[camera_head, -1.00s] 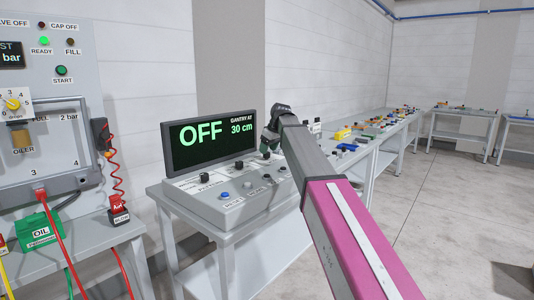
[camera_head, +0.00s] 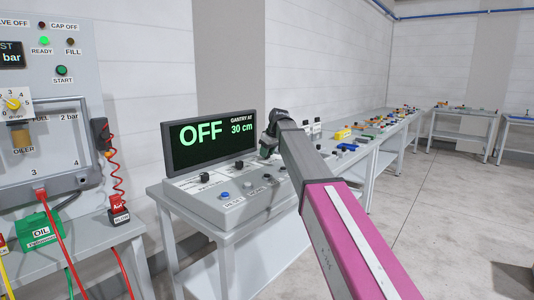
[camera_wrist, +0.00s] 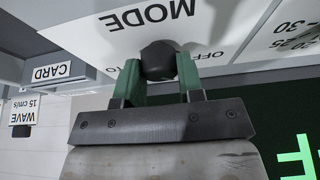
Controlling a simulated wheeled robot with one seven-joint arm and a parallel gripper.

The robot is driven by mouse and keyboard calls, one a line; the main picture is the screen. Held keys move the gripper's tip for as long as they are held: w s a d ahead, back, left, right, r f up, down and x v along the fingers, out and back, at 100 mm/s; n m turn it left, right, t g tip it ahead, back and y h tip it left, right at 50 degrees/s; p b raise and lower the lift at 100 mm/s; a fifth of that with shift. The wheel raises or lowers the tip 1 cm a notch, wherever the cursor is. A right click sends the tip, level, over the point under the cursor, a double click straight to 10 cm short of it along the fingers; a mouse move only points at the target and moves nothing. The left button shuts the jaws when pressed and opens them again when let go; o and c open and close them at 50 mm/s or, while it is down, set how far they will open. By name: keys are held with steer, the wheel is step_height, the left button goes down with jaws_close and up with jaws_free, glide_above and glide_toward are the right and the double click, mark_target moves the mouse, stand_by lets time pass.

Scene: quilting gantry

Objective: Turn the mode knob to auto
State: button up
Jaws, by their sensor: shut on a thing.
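The mode knob (camera_wrist: 159,60) is a dark round knob on a white panel marked MODE, upside down in the wrist view. The label OFF shows beside it, and a partly hidden label ending in TO shows on its other side. My gripper (camera_wrist: 158,75) has its two green fingers shut on the knob, one on each side. In the head view my gripper (camera_head: 266,151) is at the right end of the grey console (camera_head: 235,207), and my arm hides the knob there. The display (camera_head: 209,140) reads OFF and GANTRY AT 30 cm.
A blue RESET button (camera_head: 225,195) and other dark knobs sit on the console. A panel with an oiler and hoses (camera_head: 40,110) stands at the left. Benches with small parts (camera_head: 375,135) run to the right.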

steer(key=shift+m, duration=0.3)
steer(key=m+t+h, duration=0.1)
steer(key=m, duration=0.3)
steer(key=shift+s, duration=0.1)
steer(key=m+h, duration=0.2)
steer(key=m, duration=0.2)
steer(key=shift+a+t, duration=0.1)
steer(key=shift+t, duration=0.3)
steer(key=m+h, duration=0.1)
steer(key=m, duration=0.3)
steer(key=shift+m+h, duration=0.4)
steer(key=m, duration=0.2)
steer(key=m+g+h, duration=0.1)
steer(key=m, duration=0.1)
steer(key=shift+h, duration=0.3)
steer(key=shift+m, duration=0.3)
steer(key=o, duration=0.9)
